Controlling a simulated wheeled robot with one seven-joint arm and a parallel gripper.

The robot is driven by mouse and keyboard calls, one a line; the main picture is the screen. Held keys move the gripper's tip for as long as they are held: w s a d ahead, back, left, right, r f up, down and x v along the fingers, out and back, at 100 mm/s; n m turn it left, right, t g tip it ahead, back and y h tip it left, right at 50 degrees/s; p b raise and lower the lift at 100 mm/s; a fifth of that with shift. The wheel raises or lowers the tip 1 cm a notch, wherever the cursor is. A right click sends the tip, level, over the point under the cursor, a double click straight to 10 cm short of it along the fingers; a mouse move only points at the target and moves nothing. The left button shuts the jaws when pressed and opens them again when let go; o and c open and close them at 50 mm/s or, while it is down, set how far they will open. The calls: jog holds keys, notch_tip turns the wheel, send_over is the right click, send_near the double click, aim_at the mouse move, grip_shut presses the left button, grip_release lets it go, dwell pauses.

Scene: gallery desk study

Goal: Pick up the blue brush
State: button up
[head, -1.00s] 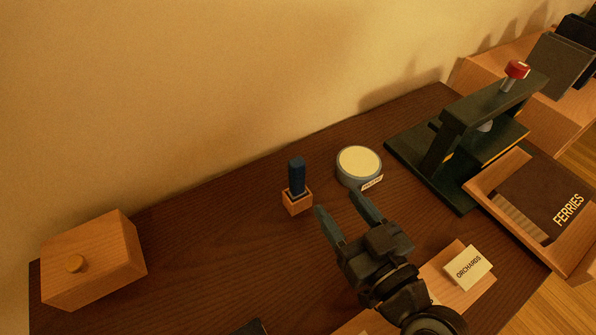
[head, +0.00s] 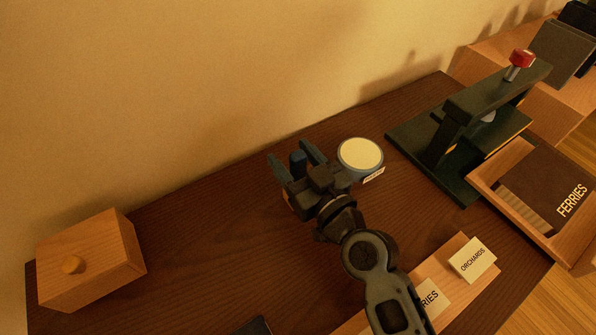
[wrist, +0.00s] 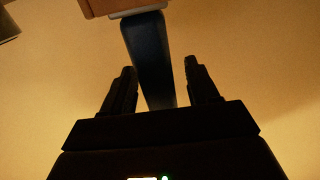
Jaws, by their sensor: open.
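The blue brush (head: 297,160) stands upright in a small orange-brown holder (head: 288,201) on the dark desk. My gripper (head: 291,158) is open, with one finger on each side of the brush's upper part. In the wrist view the brush (wrist: 151,58) runs between the two finger tips (wrist: 162,75), with a gap visible on both sides. The holder also shows at the top of the wrist view (wrist: 108,6). In the head view my gripper hides most of the holder and the lower brush.
A round cream-topped tin (head: 360,156) stands close to the right of my gripper. A wooden box with a knob (head: 92,258) sits at the left. A dark press with a red knob (head: 455,130) and a wooden tray (head: 500,190) are at the right. The desk between box and gripper is clear.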

jog(key=shift+w+a, duration=0.15)
jog(key=shift+w, duration=0.05)
jog(key=shift+c, duration=0.3)
jog(key=c, duration=1)
jog(key=shift+r, duration=0.1)
jog(key=shift+r+p, duration=0.35)
jog(key=shift+r, duration=0.25)
jog(key=s+d+r+b, duration=0.1)
jog(key=d+r, duration=0.8)
jog(key=d, duration=0.2)
jog(key=shift+d+r+b, duration=0.3)
jog(key=shift+b, duration=0.05)
